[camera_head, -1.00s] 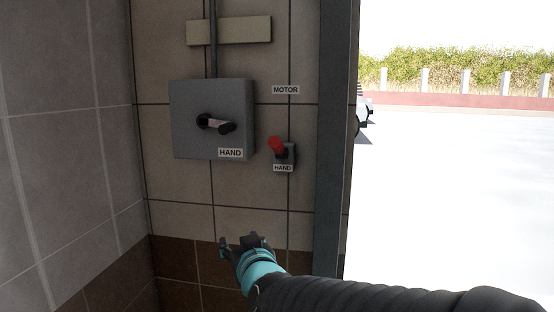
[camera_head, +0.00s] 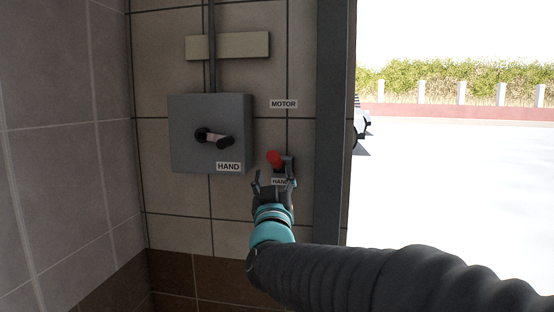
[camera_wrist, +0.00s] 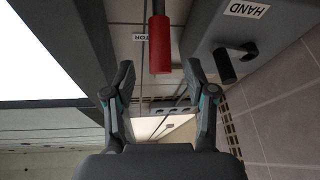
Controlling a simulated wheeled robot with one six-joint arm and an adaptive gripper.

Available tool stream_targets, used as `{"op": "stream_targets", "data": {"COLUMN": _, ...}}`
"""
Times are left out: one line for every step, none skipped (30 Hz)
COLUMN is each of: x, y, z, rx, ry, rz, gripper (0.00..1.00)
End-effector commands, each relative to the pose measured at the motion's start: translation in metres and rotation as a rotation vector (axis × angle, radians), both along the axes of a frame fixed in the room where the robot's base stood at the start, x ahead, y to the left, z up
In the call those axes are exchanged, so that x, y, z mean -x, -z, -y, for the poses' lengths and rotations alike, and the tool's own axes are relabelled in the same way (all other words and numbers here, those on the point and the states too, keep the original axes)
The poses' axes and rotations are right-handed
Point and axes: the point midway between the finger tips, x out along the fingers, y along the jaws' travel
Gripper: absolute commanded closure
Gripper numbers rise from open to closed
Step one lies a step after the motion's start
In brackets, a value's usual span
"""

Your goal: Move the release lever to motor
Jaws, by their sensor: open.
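The release lever has a red grip (camera_head: 275,160) and sits in a small grey bracket on the tiled wall. In the wrist view the red grip (camera_wrist: 160,45) hangs between and slightly beyond the open fingertips (camera_wrist: 160,78). No contact is visible.
A grey box (camera_head: 181,150) with a black rotary handle (camera_head: 214,138), also labelled HAND, is on the wall to the left. A dark door frame (camera_head: 334,150) stands close on the right, with an open bright yard beyond.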

Motion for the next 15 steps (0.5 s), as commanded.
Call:
{"op": "stream_targets", "data": {"x": -0.010, "y": -0.004, "z": 0.000, "rx": 0.000, "ry": 0.002, "rz": 0.001, "gripper": 0.44}}
{"op": "stream_targets", "data": {"x": -0.015, "y": -0.006, "z": 0.000, "rx": 0.000, "ry": 0.002, "rz": 0.000, "gripper": 0.44}}
{"op": "stream_targets", "data": {"x": -0.022, "y": -0.009, "z": -0.001, "rx": 0.001, "ry": 0.001, "rz": 0.000, "gripper": 0.44}}
{"op": "stream_targets", "data": {"x": -0.027, "y": -0.011, "z": -0.002, "rx": 0.000, "ry": 0.001, "rz": 0.001, "gripper": 0.44}}
{"op": "stream_targets", "data": {"x": -0.031, "y": -0.013, "z": -0.002, "rx": 0.000, "ry": 0.001, "rz": 0.000, "gripper": 0.44}}
{"op": "stream_targets", "data": {"x": -0.037, "y": -0.015, "z": -0.002, "rx": 0.000, "ry": 0.001, "rz": 0.000, "gripper": 0.44}}
{"op": "stream_targets", "data": {"x": -0.042, "y": -0.017, "z": -0.003, "rx": 0.000, "ry": 0.001, "rz": 0.000, "gripper": 0.44}}
{"op": "stream_targets", "data": {"x": -0.046, "y": -0.019, "z": -0.003, "rx": -0.001, "ry": 0.002, "rz": 0.000, "gripper": 0.44}}
{"op": "stream_targets", "data": {"x": -0.051, "y": -0.020, "z": -0.003, "rx": 0.000, "ry": 0.001, "rz": 0.000, "gripper": 0.44}}
{"op": "stream_targets", "data": {"x": -0.054, "y": -0.022, "z": -0.004, "rx": -0.001, "ry": 0.000, "rz": 0.001, "gripper": 0.44}}
{"op": "stream_targets", "data": {"x": -0.056, "y": -0.023, "z": -0.004, "rx": -0.001, "ry": 0.001, "rz": 0.000, "gripper": 0.44}}
{"op": "stream_targets", "data": {"x": -0.060, "y": -0.024, "z": -0.005, "rx": -0.001, "ry": 0.000, "rz": 0.000, "gripper": 0.44}}
{"op": "stream_targets", "data": {"x": -0.062, "y": -0.025, "z": -0.005, "rx": -0.001, "ry": 0.000, "rz": 0.000, "gripper": 0.44}}
{"op": "stream_targets", "data": {"x": -0.064, "y": -0.026, "z": -0.005, "rx": -0.001, "ry": 0.000, "rz": 0.000, "gripper": 0.44}}
{"op": "stream_targets", "data": {"x": -0.066, "y": -0.027, "z": -0.005, "rx": 0.000, "ry": 0.000, "rz": 0.000, "gripper": 0.44}}
